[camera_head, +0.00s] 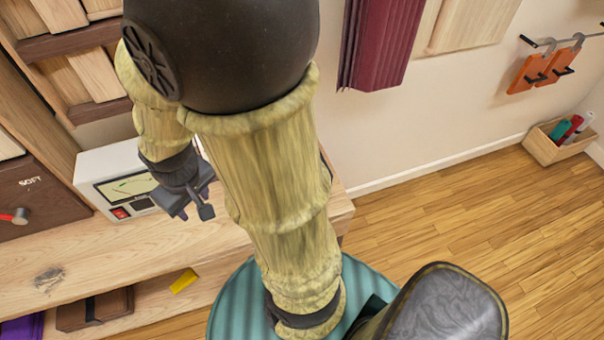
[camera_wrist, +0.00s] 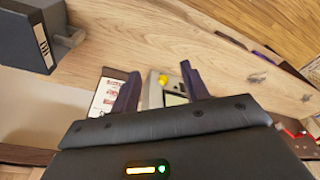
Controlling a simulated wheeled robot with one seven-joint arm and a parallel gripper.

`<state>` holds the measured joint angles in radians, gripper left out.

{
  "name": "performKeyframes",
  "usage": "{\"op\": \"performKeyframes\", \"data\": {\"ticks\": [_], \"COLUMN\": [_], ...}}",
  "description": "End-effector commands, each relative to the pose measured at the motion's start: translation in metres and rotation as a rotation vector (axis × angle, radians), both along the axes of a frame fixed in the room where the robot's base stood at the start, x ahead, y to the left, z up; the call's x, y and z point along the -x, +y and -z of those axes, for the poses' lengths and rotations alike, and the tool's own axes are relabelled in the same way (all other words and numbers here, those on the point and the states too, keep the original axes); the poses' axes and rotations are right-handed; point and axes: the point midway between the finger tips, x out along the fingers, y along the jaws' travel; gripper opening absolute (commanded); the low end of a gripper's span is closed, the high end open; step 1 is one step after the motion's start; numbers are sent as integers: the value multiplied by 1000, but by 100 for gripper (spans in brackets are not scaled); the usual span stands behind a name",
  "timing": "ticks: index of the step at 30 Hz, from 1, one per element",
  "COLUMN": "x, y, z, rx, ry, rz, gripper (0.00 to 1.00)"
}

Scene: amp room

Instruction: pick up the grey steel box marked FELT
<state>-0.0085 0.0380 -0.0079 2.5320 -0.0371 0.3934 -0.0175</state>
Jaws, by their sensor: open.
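A dark grey box (camera_wrist: 28,45) with a white label stands at the upper left of the wrist view, on or beside the pale wooden surface. A smaller grey block juts from its right side. The label's lettering is too small and turned to read, so I cannot tell whether it says FELT. I cannot make this box out in the head view, where my arm covers the middle. My gripper (camera_head: 187,200) is open in front of the white meter unit. In the wrist view its open fingers (camera_wrist: 161,88) lie to the right of and below the grey box, apart from it.
A white meter unit (camera_head: 120,188) stands on the wooden bench (camera_head: 120,262). A brown drawer front marked SOFT (camera_head: 35,195) is at its left. A brown case (camera_head: 95,308) and a yellow piece (camera_head: 184,281) lie lower. A crate (camera_head: 545,148) stands by the wall; floor at right is clear.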

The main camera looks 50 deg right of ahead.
Motion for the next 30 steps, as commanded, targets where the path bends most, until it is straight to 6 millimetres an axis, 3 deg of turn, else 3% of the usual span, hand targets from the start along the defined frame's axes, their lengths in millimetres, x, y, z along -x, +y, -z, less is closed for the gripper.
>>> {"op": "performKeyframes", "data": {"ticks": [8,18,23,30], "x": [-11,-40,-60,-71], "y": [-32,-102,-127,-138], "z": [83,167,187,189], "rx": [171,489,631,702], "ry": [353,900,1118,1220], "rz": [-281,-651,-759,-800], "gripper": [45,45,45,45]}}
